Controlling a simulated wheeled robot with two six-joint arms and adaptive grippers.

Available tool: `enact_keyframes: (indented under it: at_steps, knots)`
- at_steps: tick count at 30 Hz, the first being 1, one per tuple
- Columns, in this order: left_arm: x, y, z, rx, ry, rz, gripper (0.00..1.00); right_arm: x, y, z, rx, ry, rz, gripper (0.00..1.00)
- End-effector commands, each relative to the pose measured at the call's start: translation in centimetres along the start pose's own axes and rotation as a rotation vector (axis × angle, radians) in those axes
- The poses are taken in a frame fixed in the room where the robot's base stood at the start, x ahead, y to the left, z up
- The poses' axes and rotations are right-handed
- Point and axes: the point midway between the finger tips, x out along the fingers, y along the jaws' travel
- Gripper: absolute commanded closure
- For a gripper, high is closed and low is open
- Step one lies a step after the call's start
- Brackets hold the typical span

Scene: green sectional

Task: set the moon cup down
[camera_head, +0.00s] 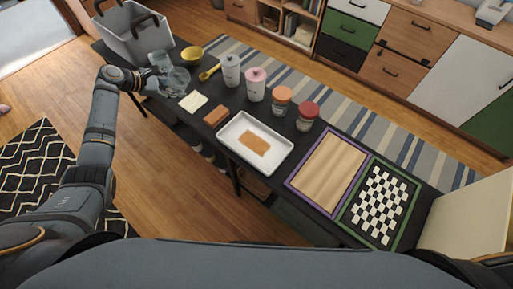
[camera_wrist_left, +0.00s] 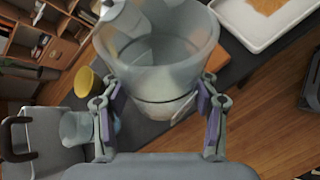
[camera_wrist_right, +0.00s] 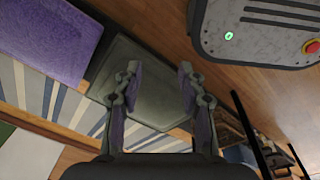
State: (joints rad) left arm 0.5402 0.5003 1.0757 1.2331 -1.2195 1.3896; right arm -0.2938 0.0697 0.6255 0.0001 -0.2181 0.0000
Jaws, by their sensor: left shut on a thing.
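My left gripper (camera_wrist_left: 160,115) is shut on a clear glass cup (camera_wrist_left: 155,60). The cup fills the top of the left wrist view, between the two fingers, and a small pale mark shows low on its side. In the head view my left gripper (camera_head: 152,86) is at the far left end of the dark table, with the clear cup (camera_head: 178,80) at its tip. I cannot tell whether the cup's base touches the table. My right gripper (camera_wrist_right: 157,90) is open and empty in the right wrist view; it is not visible in the head view.
Another clear glass (camera_head: 159,60) stands by the grey tote (camera_head: 130,42). A yellow bowl (camera_head: 191,54), yellow spoon (camera_head: 209,73), lidded white (camera_head: 229,72) and pink (camera_head: 255,85) cups, two jars, a white note (camera_head: 193,101), sponge (camera_head: 216,114), white tray (camera_head: 232,153) and boards occupy the table.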

Motion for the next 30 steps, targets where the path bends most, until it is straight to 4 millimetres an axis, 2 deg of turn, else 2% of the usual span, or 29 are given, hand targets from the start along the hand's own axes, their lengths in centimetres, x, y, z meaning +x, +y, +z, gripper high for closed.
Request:
enact_keyframes:
  at_steps: [1,5,6,9,13,15,18,23,26,30]
  knots:
    - [2.1,-3.6,-0.1,-0.046,-0.029,-0.014,0.74,2.1,-0.3,0.2,0.001,0.001,-0.002,0.60]
    - [4.7,-11.2,2.8,-0.188,-0.117,-0.040,0.74,4.7,-0.3,0.6,0.000,-0.001,0.000,0.60]
    - [5.1,-13.6,4.0,-0.230,-0.146,-0.047,0.74,5.4,-0.2,0.8,-0.001,-0.003,0.002,0.60]
    - [5.4,-19.2,7.2,-0.326,-0.213,-0.066,0.74,7.1,0.1,1.4,-0.004,-0.010,0.007,0.60]
    - [4.7,-24.2,10.9,-0.410,-0.276,-0.085,0.74,8.4,0.4,2.1,-0.006,-0.018,0.011,0.60]
    - [4.2,-25.7,12.4,-0.436,-0.297,-0.092,0.74,8.8,0.4,2.2,-0.006,-0.019,0.012,0.60]
    - [3.6,-26.9,13.6,-0.457,-0.314,-0.097,0.74,8.9,0.4,2.2,-0.006,-0.018,0.012,0.60]
    - [3.5,-27.0,14.1,-0.463,-0.319,-0.096,0.74,8.9,0.4,2.1,-0.006,-0.017,0.012,0.60]
    - [4.5,-26.8,14.3,-0.466,-0.323,-0.092,0.74,9.0,0.4,2.0,-0.006,-0.016,0.012,0.60]
    - [7.6,-26.6,15.3,-0.469,-0.327,-0.093,0.74,9.1,0.3,1.9,-0.005,-0.014,0.010,0.60]
